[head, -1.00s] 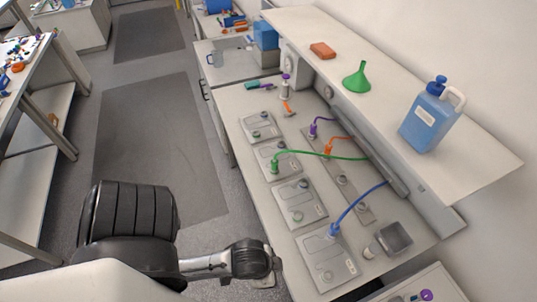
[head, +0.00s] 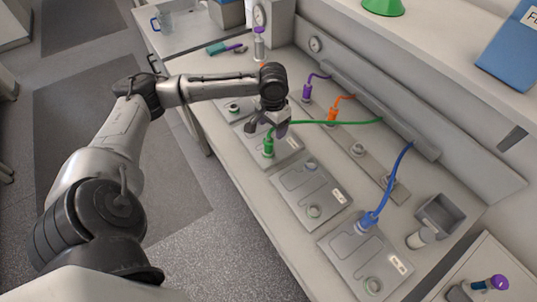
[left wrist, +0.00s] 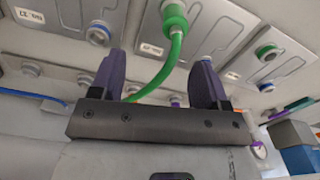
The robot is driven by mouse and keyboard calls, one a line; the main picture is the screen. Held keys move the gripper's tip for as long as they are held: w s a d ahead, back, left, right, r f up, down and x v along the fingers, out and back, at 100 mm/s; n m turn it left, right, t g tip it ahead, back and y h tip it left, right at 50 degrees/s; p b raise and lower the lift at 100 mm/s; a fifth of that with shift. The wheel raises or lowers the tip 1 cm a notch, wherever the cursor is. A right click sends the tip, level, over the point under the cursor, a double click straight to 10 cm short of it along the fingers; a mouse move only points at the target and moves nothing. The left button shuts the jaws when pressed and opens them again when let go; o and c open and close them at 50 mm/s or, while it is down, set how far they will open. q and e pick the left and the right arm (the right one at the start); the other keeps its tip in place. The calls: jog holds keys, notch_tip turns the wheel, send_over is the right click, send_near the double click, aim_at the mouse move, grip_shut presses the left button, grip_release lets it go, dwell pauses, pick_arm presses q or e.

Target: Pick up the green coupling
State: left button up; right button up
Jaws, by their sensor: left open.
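The green coupling (head: 268,147) stands upright on a grey battery module (head: 283,157) on the bench. Its green cable (head: 330,122) arches to the rail at the right. My left gripper (head: 266,128) is open and empty, just above and behind the coupling in the head view. In the left wrist view the coupling (left wrist: 174,18) is at the top, beyond the fingertips and seated on its module. Its cable passes between the two purple fingers of the open gripper (left wrist: 160,78). The fingers look apart from the coupling. My right gripper is not in view.
A blue coupling (head: 368,220) with a blue cable stands on the nearest module. Orange (head: 333,114) and purple (head: 307,92) couplings stand on a strip near the rail (head: 375,105). A grey open box (head: 447,207) and a white cylinder (head: 421,238) are at the right.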

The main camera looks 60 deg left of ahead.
aim_at(268, 144)
pick_arm(q)
jog(key=shift+a+r+n, duration=0.15)
jog(key=shift+a+n, duration=0.15)
jog(key=shift+a, duration=0.45)
jog(key=shift+a+b, duration=0.35)
notch_tip(268, 144, down, 8)
jog(key=shift+a+r+b, duration=0.1)
jog(key=shift+r+b, duration=0.1)
jog(key=shift+b, duration=0.25)
jog(key=shift+f+b, duration=0.4)
jog(key=shift+f, duration=2.3)
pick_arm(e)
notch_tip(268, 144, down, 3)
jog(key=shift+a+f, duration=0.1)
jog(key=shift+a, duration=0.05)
pick_arm(q)
jog(key=shift+a, duration=0.1)
jog(key=shift+c, duration=0.5)
jog(key=c, duration=1)
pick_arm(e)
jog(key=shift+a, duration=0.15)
pick_arm(q)
jog(key=shift+r, duration=0.15)
